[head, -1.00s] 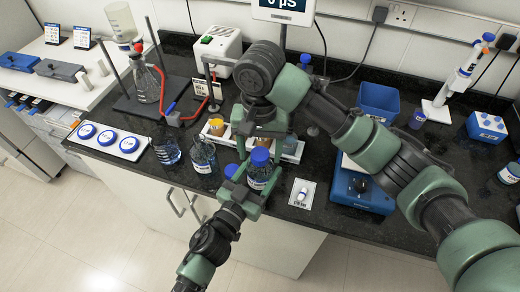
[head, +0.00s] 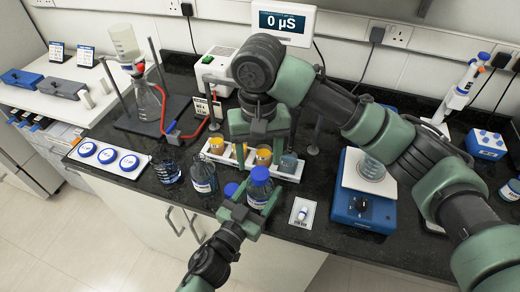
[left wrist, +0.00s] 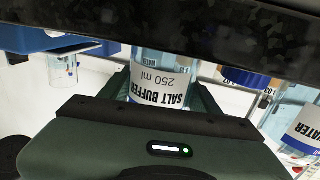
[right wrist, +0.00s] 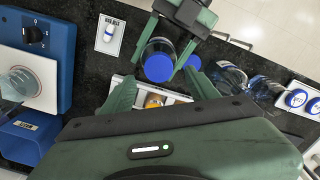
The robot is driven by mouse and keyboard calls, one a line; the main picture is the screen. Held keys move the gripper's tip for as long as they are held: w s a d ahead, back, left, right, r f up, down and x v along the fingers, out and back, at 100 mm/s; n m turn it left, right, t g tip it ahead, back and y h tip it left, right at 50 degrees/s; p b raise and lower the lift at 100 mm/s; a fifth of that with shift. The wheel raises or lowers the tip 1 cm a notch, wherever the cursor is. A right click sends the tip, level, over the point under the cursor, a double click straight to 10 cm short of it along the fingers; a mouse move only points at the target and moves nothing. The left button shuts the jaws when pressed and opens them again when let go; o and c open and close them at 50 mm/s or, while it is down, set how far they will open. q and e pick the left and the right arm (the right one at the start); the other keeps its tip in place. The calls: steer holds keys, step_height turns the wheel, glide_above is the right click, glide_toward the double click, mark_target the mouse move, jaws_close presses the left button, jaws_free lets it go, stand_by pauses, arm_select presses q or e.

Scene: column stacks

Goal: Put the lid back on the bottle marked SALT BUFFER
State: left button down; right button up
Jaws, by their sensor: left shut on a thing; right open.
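The SALT BUFFER bottle (left wrist: 160,85) is clear glass with a white label, upside down in the left wrist view. My left gripper (head: 250,208) is shut around this bottle (head: 257,194) near the counter's front edge. A blue lid (head: 260,174) sits on top of it; whether it is fully seated I cannot tell. It also shows in the right wrist view (right wrist: 158,68). My right gripper (head: 261,141) is open and empty, above and behind the lid and apart from it. Its fingers frame the rack side in the right wrist view.
A second blue cap (head: 231,189) is close left of the bottle.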

mark_target(260, 173)
steer(key=n, duration=0.2)
steer(key=r+n, duration=0.1)
steer(key=n, duration=0.1)
steer(key=shift+w+n, duration=0.1)
steer(key=shift+n, duration=0.3)
steer(key=n, duration=0.4)
steer(key=shift+r+n, duration=0.3)
steer(key=shift+r, duration=0.05)
steer(key=n, duration=0.4)
steer(key=shift+r, duration=0.35)
steer(key=n, duration=0.3)
steer(key=shift+d+r+n, duration=0.1)
steer(key=shift+r+n, duration=0.1)
steer(key=shift+n, duration=0.1)
steer(key=shift+f, duration=4)
